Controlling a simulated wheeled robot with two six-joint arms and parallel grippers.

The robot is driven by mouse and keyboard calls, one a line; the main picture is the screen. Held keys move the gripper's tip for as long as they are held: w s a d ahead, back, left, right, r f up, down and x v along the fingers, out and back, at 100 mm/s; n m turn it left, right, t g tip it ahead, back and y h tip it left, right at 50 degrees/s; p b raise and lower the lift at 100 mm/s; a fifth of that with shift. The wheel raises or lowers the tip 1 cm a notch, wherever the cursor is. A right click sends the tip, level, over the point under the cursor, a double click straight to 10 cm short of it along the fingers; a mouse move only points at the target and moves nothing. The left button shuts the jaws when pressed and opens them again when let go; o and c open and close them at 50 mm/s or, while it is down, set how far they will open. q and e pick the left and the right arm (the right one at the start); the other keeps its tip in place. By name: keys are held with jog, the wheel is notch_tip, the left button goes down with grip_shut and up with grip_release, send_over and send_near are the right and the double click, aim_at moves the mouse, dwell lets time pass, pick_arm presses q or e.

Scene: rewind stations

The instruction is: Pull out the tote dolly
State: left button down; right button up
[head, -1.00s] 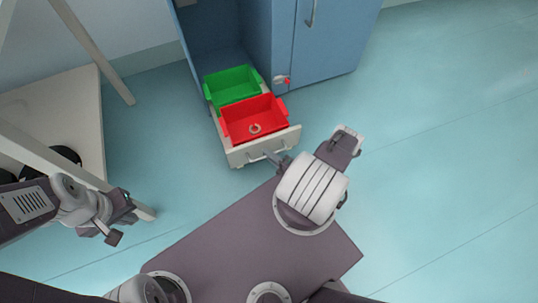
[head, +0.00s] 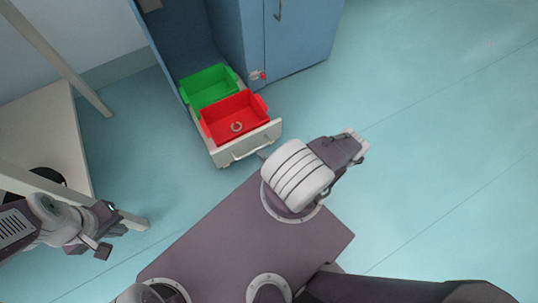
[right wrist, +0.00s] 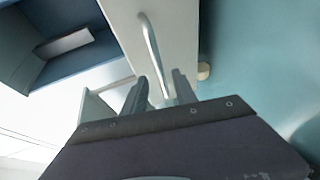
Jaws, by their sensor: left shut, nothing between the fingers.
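The tote dolly is a low white carrier with a front panel (head: 220,157) and a bar handle (head: 250,149). It stands partly out of the blue cabinet's open bay. It carries a red tote (head: 247,101) in front, with a small ring inside, and a green tote (head: 208,78) behind. My right gripper (right wrist: 161,76) is at the handle. In the right wrist view its fingers are apart, with the handle bar (right wrist: 150,42) between them and gaps on both sides. In the head view my arm mostly hides it. My left gripper (head: 115,236) is shut and empty, away at the left.
The blue cabinet (head: 305,40) stands behind and to the right of the dolly, with a small red-tipped knob (head: 262,76) near its edge. A white table frame (head: 75,70) is at the left, close to my left arm. The floor (head: 430,110) at the right is clear.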

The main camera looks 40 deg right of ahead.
jog(key=shift+v, duration=1.65)
